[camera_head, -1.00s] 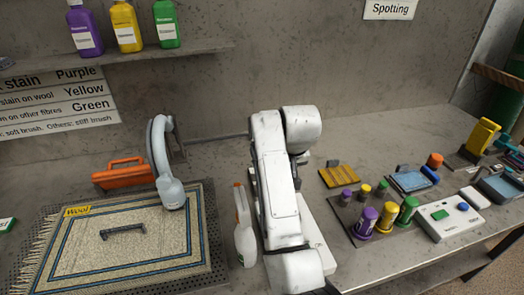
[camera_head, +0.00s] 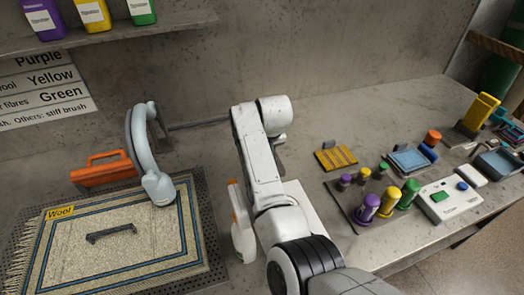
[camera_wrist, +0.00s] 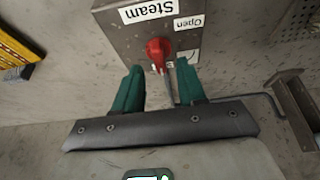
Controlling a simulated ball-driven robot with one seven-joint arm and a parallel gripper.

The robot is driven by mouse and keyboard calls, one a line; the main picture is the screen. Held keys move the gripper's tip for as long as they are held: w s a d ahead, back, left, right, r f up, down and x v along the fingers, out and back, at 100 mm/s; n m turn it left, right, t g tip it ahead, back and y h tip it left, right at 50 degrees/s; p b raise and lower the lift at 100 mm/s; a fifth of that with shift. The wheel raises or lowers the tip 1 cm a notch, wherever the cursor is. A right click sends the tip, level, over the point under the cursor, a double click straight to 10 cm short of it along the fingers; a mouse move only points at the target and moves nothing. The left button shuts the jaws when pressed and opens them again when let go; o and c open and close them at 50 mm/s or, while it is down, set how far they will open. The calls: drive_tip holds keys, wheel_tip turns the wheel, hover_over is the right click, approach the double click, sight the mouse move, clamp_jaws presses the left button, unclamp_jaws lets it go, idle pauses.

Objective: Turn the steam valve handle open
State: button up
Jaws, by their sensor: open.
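The steam valve handle (camera_wrist: 157,50) shows in the wrist view as a red knob with a thin grey shaft running down from it. It sits on a grey box (camera_wrist: 122,26) with "Steam" and "Open" labels that read upside down; another label beside the handle is partly covered. My gripper (camera_wrist: 160,78) is open. Its green fingers stand to the left and right of the handle's lower part, with a gap on the left. I cannot tell whether the right finger touches the shaft. In the head view my arm hides the gripper, and I cannot make out the valve.
A spray bottle (camera_head: 241,225) stands close beside my arm. Small bottles (camera_head: 367,208) and a control box (camera_head: 448,203) are on the right. A bent rod (camera_wrist: 262,100) shows right of my gripper.

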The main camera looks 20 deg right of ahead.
drive_tip(key=shift+x, duration=1.2)
clamp_jaws()
